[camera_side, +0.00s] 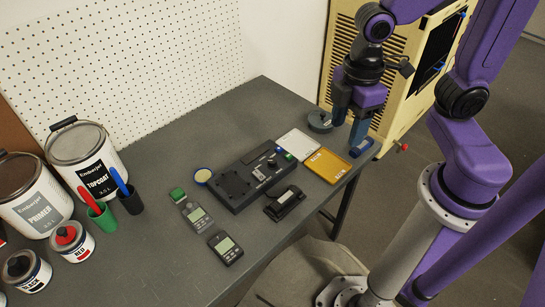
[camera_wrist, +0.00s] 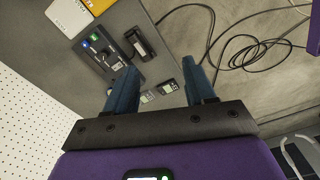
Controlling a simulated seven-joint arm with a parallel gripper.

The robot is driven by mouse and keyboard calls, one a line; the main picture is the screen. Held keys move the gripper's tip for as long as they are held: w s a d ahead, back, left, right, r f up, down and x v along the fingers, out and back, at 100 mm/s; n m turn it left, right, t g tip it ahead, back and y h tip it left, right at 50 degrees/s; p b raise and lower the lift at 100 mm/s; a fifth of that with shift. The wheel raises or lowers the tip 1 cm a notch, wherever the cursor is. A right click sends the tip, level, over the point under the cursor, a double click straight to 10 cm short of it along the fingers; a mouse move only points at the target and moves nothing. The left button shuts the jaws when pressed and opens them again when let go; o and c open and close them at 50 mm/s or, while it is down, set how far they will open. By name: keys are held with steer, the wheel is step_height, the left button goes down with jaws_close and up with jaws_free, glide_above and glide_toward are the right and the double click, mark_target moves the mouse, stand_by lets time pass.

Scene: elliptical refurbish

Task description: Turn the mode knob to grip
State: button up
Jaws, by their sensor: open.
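A black device box (camera_side: 235,186) lies on the grey table. It also shows in the wrist view (camera_wrist: 100,52), at upper left. Its right end in the side view carries a blue round part (camera_side: 279,150), a green part (camera_side: 290,157) and small light and dark controls. My gripper (camera_side: 350,132) is above the table's far right end, apart from the box. Its blue fingers stand wide apart and empty, as the wrist view also shows (camera_wrist: 160,72).
A white tray (camera_side: 298,144) and yellow tray (camera_side: 327,166) lie beside the box. A black module (camera_side: 285,203), two meters (camera_side: 197,216) (camera_side: 225,247), a round disc (camera_side: 203,176) and a grey ring (camera_side: 320,121) are nearby. Paint cans (camera_side: 88,158) stand at left.

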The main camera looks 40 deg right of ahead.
steer(key=w+a+f+n, duration=0.2)
steer(key=w+f, duration=0.2)
steer(key=w, duration=0.8)
steer(key=n, duration=0.2)
glide_toward(272, 160)
step_height(272, 160, down, 8)
steer(key=shift+a+f, duration=0.1)
steer(key=shift+f, duration=0.15)
jaws_close()
